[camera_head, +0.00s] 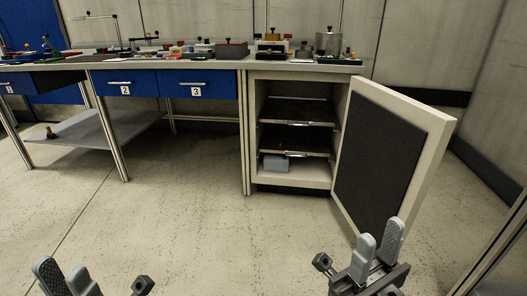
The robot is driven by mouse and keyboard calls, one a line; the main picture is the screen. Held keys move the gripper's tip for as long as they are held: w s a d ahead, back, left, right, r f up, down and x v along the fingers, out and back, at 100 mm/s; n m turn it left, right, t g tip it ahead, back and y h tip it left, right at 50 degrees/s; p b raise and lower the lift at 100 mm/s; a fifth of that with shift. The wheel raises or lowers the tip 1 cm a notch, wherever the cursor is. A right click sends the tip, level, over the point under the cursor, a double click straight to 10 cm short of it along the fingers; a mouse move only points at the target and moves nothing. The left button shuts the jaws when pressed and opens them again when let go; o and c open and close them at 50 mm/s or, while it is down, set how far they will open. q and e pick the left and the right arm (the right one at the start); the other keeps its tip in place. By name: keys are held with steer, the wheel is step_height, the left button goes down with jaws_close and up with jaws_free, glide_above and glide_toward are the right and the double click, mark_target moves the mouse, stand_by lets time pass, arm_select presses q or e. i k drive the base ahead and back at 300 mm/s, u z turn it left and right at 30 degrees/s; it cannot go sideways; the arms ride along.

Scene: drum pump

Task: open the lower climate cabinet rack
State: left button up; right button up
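The climate cabinet (248,130) stands under the right end of the workbench. Its door (388,150) is swung open to the right, showing a dark inner panel. Inside are two dark racks, an upper one (298,110) and a lower one (296,139), each with a light handle at its front edge. Both look pushed in. A grey box (276,163) sits on the cabinet floor below the lower rack. My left gripper (66,278) is at the bottom left, fingers apart and empty. My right gripper (377,250) is at the bottom right, below the door, fingers apart and empty.
Blue drawers marked 2 (125,84) and 3 (196,84) sit left of the cabinet, above open legroom and a low shelf (90,130). The benchtop carries many small items. The floor (200,225) before the cabinet is clear. The open door stands out on the right.

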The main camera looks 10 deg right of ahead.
mark_target(296, 139)
steer(key=i, duration=0.85)
steer(key=z, duration=1)
steer(key=i, duration=0.8)
steer(key=z, duration=0.8)
